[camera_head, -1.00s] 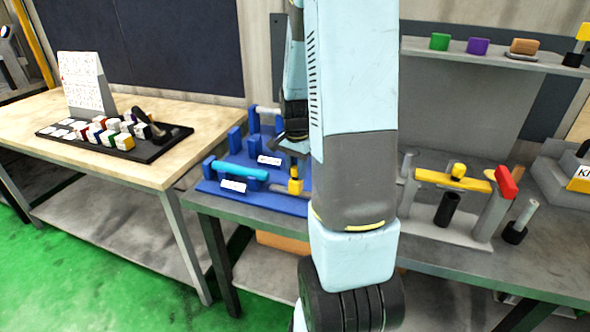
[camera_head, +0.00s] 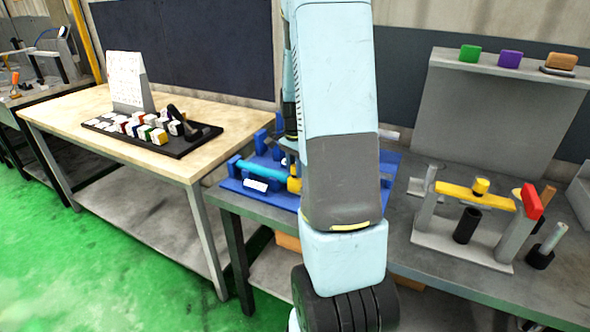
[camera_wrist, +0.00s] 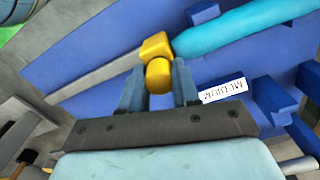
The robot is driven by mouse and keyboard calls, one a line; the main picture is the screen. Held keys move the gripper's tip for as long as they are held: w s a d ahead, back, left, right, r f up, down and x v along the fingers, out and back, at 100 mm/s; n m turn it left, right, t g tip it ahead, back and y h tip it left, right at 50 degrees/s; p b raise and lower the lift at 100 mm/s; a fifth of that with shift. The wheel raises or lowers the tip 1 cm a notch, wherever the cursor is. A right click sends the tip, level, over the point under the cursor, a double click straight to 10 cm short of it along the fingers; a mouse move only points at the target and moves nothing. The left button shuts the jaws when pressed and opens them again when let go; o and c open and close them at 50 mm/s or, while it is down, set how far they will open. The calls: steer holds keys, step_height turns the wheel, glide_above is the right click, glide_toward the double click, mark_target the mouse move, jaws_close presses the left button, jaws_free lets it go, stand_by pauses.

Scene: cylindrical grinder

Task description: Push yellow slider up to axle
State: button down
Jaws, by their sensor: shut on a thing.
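The yellow slider (camera_wrist: 155,46) sits on a grey rail in the blue fixture. Its rounded knob (camera_wrist: 158,76) is between the fingers of my gripper (camera_wrist: 158,88), which is shut on it. The cyan axle (camera_wrist: 235,30) lies on the blue fixture, and the slider's block appears to touch its near end in the wrist view. In the head view the axle (camera_head: 262,170) and the slider (camera_head: 294,184) are side by side, with the slider partly behind my arm.
The blue fixture (camera_head: 236,187) stands on a grey workbench. A white label (camera_wrist: 223,89) is beside my fingers. A grey stand with a yellow bar (camera_head: 472,195) is to the right. A wooden table (camera_head: 110,100) with a black tray of blocks is to the left.

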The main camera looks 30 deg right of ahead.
steer(key=shift+w+r, duration=0.1)
steer(key=shift+w, duration=0.2)
steer(key=c, duration=1.1)
jaws_free()
steer(key=shift+w+a, duration=0.1)
steer(key=shift+o, duration=1.4)
step_height(320, 180, up, 14)
steer(key=shift+f, duration=0.2)
steer(key=s+a+r+n+t, duration=0.3)
steer(key=s+a+r+n, duration=0.45)
steer(key=a, duration=0.45)
steer(key=s+a+r+n+t, duration=0.2)
steer(key=s+a+n, duration=0.5)
steer(key=s, duration=0.6)
steer(key=shift+s+a+r+n+t, duration=0.15)
steer(key=shift+a+r+n+t, duration=0.25)
steer(key=shift+a, duration=0.6)
